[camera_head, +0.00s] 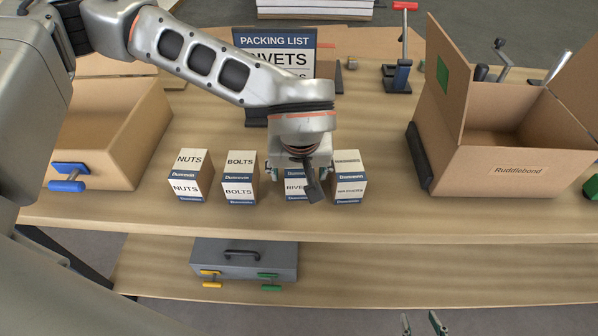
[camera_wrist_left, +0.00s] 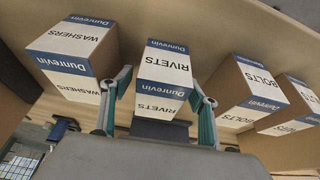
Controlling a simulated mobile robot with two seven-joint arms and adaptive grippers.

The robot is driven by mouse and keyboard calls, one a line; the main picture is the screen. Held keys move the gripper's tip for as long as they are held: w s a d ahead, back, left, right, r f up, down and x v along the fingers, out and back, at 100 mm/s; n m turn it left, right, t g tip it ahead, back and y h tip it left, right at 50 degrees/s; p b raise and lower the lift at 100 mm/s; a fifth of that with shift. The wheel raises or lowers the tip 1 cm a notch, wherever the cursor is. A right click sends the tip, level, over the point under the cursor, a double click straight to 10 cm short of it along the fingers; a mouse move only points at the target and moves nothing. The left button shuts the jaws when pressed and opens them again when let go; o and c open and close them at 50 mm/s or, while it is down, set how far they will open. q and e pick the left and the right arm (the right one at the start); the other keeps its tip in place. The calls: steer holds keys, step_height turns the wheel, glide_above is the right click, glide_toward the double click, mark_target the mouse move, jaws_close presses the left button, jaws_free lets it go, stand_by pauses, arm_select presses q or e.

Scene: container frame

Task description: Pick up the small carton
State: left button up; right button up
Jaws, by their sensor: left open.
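Small cartons stand in a row on the table: nuts (camera_head: 189,176), bolts (camera_head: 240,177), rivets (camera_head: 296,190) and washers (camera_head: 350,182). The packing list (camera_head: 274,52) behind them reads "RIVETS" in its visible part. My left gripper (camera_head: 304,174) is over the rivets carton and hides much of it in the head view. In the left wrist view, my left gripper (camera_wrist_left: 160,78) is open, with one finger on each side of the rivets carton (camera_wrist_left: 163,72); contact cannot be told. My right gripper (camera_head: 422,322) shows only its fingertips, apart, at the bottom edge.
An open cardboard box (camera_head: 500,172) stands on the right and another open box (camera_head: 105,150) on the left. The washers carton (camera_wrist_left: 75,50) and bolts carton (camera_wrist_left: 240,88) flank the rivets carton closely. A grey toolbox (camera_head: 243,258) sits on the lower shelf.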

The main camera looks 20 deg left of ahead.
arm_select(q)
steer(key=c, duration=1.5)
steer(key=shift+o, duration=0.2)
steer(key=shift+r, duration=0.1)
